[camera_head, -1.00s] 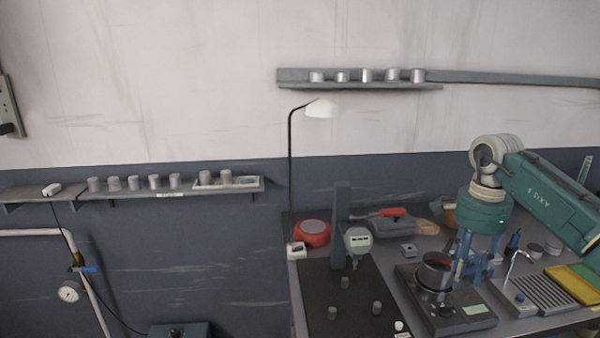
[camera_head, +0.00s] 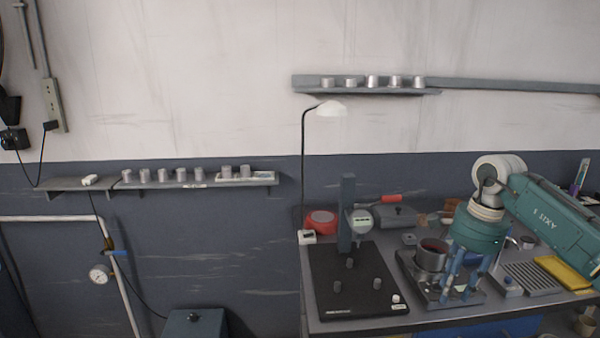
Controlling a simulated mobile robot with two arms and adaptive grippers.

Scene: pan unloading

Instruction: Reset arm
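My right gripper (camera_head: 457,296) hangs down from my teal arm at the right of the view. Its blue fingers are apart with nothing between them that I can see. A small dark metal pan (camera_head: 431,256) with a reddish inside stands on a grey weighing device (camera_head: 416,277) on the bench. The fingers show just right of the pan, in front of the device, and hide part of it. I cannot tell whether they touch the device. My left gripper is not in view.
A black plate (camera_head: 325,290) with small weights and a post lies left of the device. A ribbed grey tray (camera_head: 532,278) and yellow tray (camera_head: 563,272) lie right. Wall shelves (camera_head: 110,187) hold several metal cups.

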